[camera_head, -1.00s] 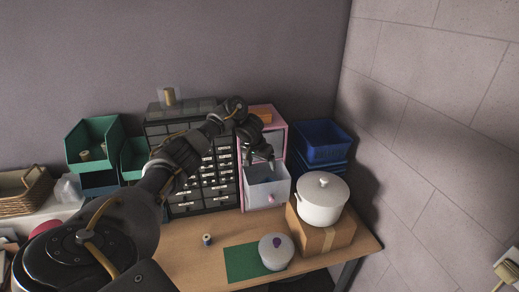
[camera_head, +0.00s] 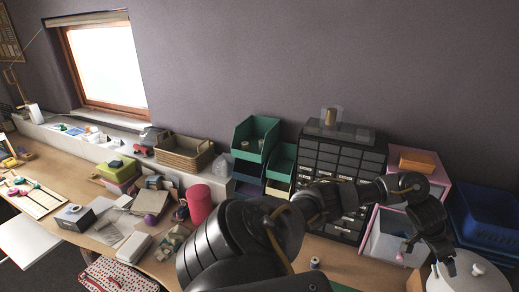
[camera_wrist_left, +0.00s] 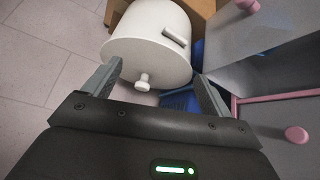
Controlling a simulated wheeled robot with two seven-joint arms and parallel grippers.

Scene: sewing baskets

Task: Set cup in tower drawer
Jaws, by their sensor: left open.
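The pink-framed tower (camera_head: 437,172) stands at the right of the head view, with a pale drawer (camera_head: 385,243) pulled out. The drawer's pink knob (camera_head: 401,257) faces the front. My left gripper (camera_head: 446,262) hangs just right of the drawer, over the white lidded pot. In the left wrist view, my left gripper (camera_wrist_left: 160,88) is open, with nothing between its fingers; the drawer's grey side and pink knobs (camera_wrist_left: 297,134) are at the right. I cannot make out a cup, and most of the drawer's inside is hidden. My right gripper is out of view.
The white pot (camera_wrist_left: 150,45) lies beyond my fingertips, beside a cardboard box (camera_wrist_left: 202,12). Blue bins (camera_head: 488,215) stand right of the tower. A black drawer cabinet (camera_head: 340,160) and green bins (camera_head: 256,138) stand left. A thread spool (camera_head: 315,263) is on the table.

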